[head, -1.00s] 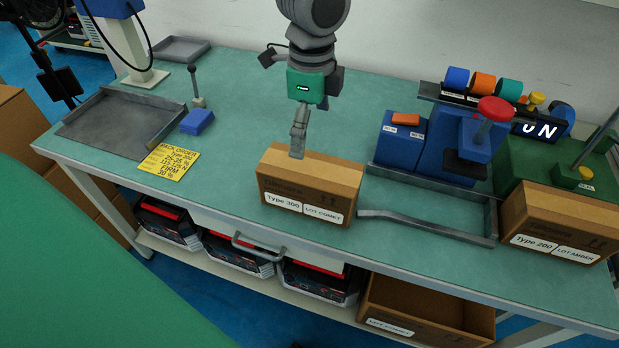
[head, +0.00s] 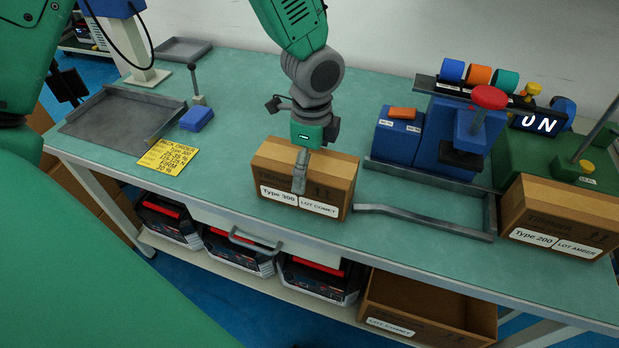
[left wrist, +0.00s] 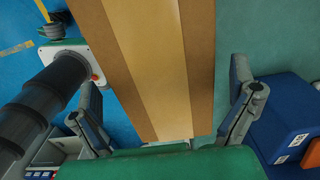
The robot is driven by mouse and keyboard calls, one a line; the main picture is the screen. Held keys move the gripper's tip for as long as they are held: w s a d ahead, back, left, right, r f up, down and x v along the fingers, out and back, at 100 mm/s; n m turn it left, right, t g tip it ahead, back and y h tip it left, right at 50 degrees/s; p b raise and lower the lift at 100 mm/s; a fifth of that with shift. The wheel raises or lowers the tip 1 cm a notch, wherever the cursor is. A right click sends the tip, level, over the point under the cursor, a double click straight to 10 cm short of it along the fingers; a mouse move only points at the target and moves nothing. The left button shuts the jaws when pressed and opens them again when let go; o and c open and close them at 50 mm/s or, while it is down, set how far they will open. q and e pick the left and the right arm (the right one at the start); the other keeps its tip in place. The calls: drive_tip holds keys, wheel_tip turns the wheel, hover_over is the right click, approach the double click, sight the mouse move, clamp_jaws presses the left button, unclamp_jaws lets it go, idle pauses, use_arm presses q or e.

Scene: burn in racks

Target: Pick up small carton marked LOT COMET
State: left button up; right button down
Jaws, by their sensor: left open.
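A small brown carton (head: 325,185) with labels "Type 300" and "LOT COMET" stands on the green bench top near its front edge. My left gripper (head: 300,172) is open, pointing down at this carton, with one finger visible in front of its top and front face. In the left wrist view the carton's taped top (left wrist: 150,60) lies between the two spread fingers (left wrist: 163,85). A gap shows at the right finger; contact at the left finger is unclear. My right gripper is not in view.
A carton marked "Type 200" and "LOT AMBER" (head: 555,218) stands at the right. A grey metal frame (head: 430,222) and blue press (head: 455,140) stand between. A yellow sign (head: 168,152) and grey tray (head: 120,125) lie left. An open box (head: 420,312) sits below.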

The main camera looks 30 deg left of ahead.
use_arm(q)
drive_tip(key=shift+d, duration=0.15)
drive_tip(key=shift+c, duration=1.3)
drive_tip(key=c, duration=0.6)
drive_tip(key=shift+a, duration=0.4)
drive_tip(key=c, duration=0.8)
drive_tip(key=shift+s+a+f, duration=0.1)
drive_tip(key=shift+s+a, duration=0.1)
drive_tip(key=shift+a, duration=0.35)
drive_tip(key=shift+c, duration=0.3)
